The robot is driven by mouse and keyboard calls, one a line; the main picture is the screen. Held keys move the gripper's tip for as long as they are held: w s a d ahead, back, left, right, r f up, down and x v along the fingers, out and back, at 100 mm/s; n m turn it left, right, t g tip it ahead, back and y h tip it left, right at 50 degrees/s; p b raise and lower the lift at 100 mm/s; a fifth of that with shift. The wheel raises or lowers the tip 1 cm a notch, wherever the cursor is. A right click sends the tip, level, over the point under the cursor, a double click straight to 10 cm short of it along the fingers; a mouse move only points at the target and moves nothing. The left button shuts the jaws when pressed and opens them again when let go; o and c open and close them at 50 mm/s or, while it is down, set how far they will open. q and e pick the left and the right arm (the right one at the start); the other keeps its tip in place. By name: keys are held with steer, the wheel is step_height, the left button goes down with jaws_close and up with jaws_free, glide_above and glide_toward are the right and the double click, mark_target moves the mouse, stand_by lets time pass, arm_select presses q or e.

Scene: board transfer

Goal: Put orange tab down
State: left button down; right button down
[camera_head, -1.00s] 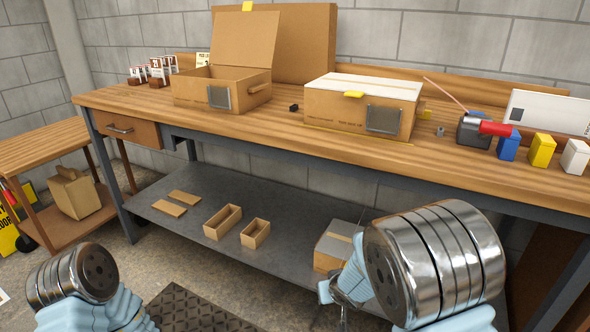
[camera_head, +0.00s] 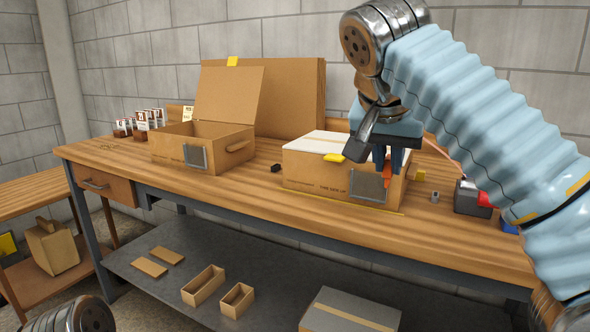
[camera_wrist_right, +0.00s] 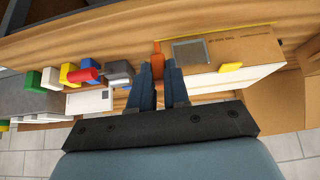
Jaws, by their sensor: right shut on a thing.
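My right gripper (camera_head: 388,160) is over the workbench, fingers pointing down in front of the closed carton (camera_head: 325,188). It is shut on the orange tab (camera_head: 387,180), of which only a small part shows below the fingers. In the right wrist view the orange tab (camera_wrist_right: 156,48) shows as a narrow strip at the fingertips (camera_wrist_right: 164,68), beside the carton's grey label plate. I cannot tell whether the tab touches the carton or bench. My left gripper is out of view; only part of that arm shows at the lower left.
An open carton (camera_head: 215,155) stands left on the workbench (camera_head: 240,213), with a small black block (camera_head: 276,168) between the cartons. A yellow tab (camera_head: 334,158) is on the closed carton. A dark grey device (camera_head: 468,198) stands to the right. Small trays (camera_head: 203,285) lie on the lower shelf.

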steer(key=d+f, duration=0.3)
steer(key=d, duration=0.1)
steer(key=w+d+f, duration=0.1)
steer(key=d+f, duration=0.2)
steer(key=d, duration=0.1)
steer(key=w+d+f+b, duration=0.1)
steer(key=d+f, duration=0.1)
steer(key=d, duration=0.3)
steer(key=shift+f, duration=0.4)
steer(key=f, duration=0.1)
steer(key=d+f, duration=0.1)
steer(key=f, duration=0.1)
steer(key=shift+w+f+b, duration=0.1)
steer(key=shift+f+b, duration=0.05)
steer(key=shift+b, duration=0.25)
steer(key=shift+f, duration=0.4)
steer(key=c, duration=1.1)
jaws_free()
